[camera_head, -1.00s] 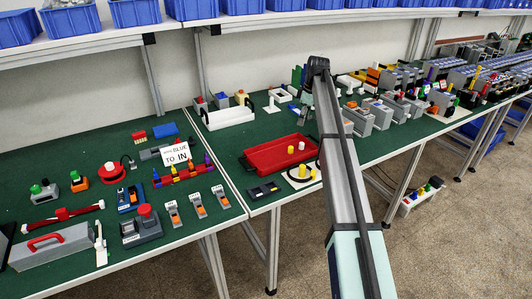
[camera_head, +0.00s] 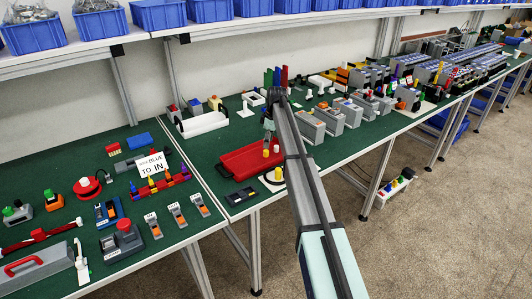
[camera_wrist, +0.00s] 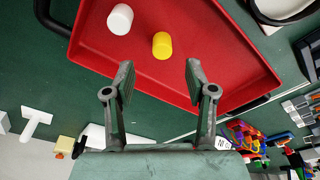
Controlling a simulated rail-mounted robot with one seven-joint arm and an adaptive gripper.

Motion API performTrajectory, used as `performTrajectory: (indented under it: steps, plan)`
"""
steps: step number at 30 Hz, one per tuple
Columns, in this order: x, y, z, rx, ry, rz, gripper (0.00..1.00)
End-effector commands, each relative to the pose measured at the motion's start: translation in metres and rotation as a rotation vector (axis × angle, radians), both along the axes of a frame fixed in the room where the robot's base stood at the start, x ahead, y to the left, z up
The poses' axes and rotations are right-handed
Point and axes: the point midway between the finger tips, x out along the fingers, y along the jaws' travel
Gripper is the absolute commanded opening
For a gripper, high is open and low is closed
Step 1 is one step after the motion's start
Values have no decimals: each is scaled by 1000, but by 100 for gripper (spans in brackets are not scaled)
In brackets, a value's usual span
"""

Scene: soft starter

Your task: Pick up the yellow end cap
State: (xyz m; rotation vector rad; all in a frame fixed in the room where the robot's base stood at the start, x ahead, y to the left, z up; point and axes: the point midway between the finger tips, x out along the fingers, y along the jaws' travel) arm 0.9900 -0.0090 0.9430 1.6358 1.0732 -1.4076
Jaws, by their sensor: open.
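The yellow end cap (camera_wrist: 162,45) is a short yellow cylinder in the red tray (camera_wrist: 215,40). In the wrist view it lies ahead of my gripper (camera_wrist: 160,82), roughly in line with the gap between the fingers. My gripper is open and empty, with the fingers apart and not touching the cap. A white cap (camera_wrist: 120,19) sits beside it in the tray. In the head view a yellow piece (camera_head: 266,152) shows in the red tray (camera_head: 238,160), beside my arm. My gripper (camera_head: 269,132) is partly hidden behind my arm there.
A white holder (camera_head: 203,121) stands behind the tray. Grey units (camera_head: 306,128) line the bench to the right.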

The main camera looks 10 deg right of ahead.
Motion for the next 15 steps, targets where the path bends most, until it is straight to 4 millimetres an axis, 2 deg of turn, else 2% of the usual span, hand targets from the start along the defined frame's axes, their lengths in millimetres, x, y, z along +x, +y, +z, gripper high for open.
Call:
performTrajectory:
  steps: [8,15]
  plan:
    - [-1,3,-15,0,1,0,56]
    - [-1,7,-46,-1,1,0,56]
